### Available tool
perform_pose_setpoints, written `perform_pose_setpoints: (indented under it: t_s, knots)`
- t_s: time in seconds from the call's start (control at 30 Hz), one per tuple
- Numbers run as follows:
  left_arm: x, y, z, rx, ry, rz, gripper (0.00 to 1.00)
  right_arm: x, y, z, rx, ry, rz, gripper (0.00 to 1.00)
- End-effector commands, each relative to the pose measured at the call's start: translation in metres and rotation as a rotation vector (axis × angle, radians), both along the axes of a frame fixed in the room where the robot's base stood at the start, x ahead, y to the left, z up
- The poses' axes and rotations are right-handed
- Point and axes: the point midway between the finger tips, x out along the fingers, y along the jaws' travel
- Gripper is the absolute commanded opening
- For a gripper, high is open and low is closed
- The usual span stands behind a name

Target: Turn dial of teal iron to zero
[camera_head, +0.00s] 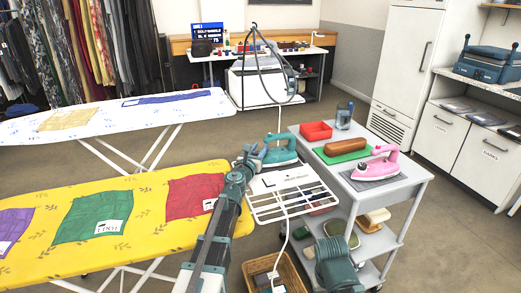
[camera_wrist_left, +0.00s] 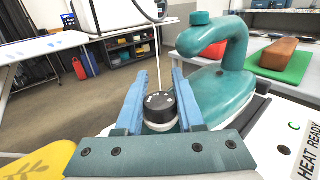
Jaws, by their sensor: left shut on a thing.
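The teal iron (camera_head: 281,153) sits on a white rest at the end of the yellow ironing board, beside the grey trolley. In the left wrist view its teal body and handle (camera_wrist_left: 222,95) fill the right side. Its dial (camera_wrist_left: 159,106), dark on top with white marks and a pale base, stands between the fingers of my left gripper (camera_wrist_left: 158,82). The gripper is shut on the dial, one finger on each side. In the head view my left gripper (camera_head: 249,155) is at the iron's left end and hides the dial. My right gripper is not seen.
The yellow board (camera_head: 150,200) bears coloured cloths. A wicker basket (camera_head: 290,265) stands on the floor below.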

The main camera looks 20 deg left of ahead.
Motion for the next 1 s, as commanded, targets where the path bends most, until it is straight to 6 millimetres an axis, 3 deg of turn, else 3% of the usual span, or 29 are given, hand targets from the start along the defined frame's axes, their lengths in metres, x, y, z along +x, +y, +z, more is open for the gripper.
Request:
perform_pose_setpoints:
  t_s: [0.6, 1.0]
  knots:
    - [-0.001, 0.014, 0.000, 0.000, 0.000, 0.561, 0.00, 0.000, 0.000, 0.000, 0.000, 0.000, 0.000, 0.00]
    - [-0.006, 0.021, 0.000, 0.000, 0.000, 0.800, 0.00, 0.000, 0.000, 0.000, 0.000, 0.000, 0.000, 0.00]
